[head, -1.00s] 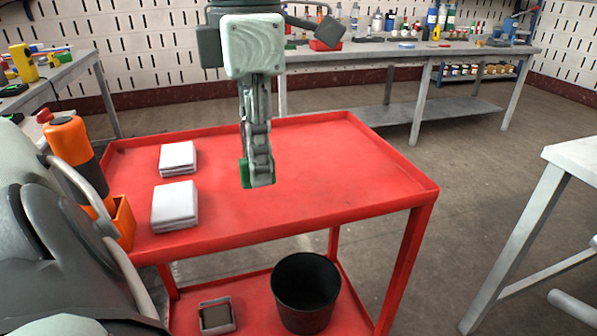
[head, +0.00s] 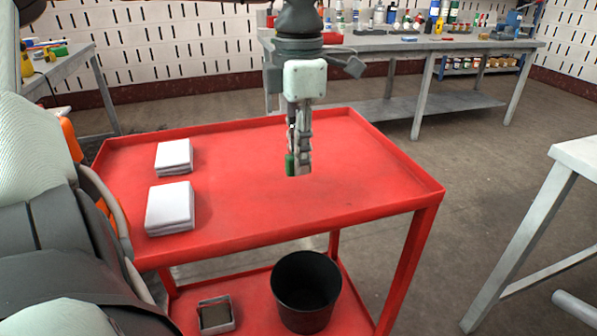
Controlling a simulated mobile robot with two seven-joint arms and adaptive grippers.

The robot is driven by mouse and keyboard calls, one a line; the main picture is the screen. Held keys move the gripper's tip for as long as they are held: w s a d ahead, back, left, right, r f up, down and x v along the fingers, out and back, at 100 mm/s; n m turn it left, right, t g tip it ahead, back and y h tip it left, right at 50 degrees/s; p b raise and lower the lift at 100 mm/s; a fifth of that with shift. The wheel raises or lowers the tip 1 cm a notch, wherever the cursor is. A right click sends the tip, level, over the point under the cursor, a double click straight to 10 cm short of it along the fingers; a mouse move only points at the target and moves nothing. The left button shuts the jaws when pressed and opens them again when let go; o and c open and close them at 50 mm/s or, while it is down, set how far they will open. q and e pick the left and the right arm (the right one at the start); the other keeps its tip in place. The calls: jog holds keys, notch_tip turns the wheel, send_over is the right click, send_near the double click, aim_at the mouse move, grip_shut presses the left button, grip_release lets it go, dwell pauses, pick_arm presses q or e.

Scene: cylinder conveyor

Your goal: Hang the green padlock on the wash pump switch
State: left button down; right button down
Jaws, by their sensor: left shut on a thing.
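My left gripper (head: 300,167) hangs fingers-down above the red cart's top (head: 240,187), near the middle of the picture. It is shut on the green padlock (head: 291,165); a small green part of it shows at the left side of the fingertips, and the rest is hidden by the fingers. The padlock appears to be above the cart top, but I cannot tell by how much. The wash pump switch is not visible in this view. My right gripper is not in view.
Two stacks of white cloths, a far one (head: 174,155) and a near one (head: 170,207), lie on the cart's left side. A black bin (head: 306,292) and a small box (head: 216,315) stand on the lower shelf. A grey workbench (head: 400,42) with bottles stands behind. The cart top's right half is clear.

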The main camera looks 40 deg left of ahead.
pick_arm(q)
notch_tip(320, 180, down, 4)
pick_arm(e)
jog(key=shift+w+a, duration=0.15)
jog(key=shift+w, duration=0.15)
pick_arm(q)
jog(key=shift+f, duration=0.1)
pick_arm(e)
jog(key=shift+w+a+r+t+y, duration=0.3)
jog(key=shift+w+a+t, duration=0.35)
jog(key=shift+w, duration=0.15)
pick_arm(q)
jog(key=c, duration=1.4)
grip_release()
jog(key=shift+c, duration=0.2)
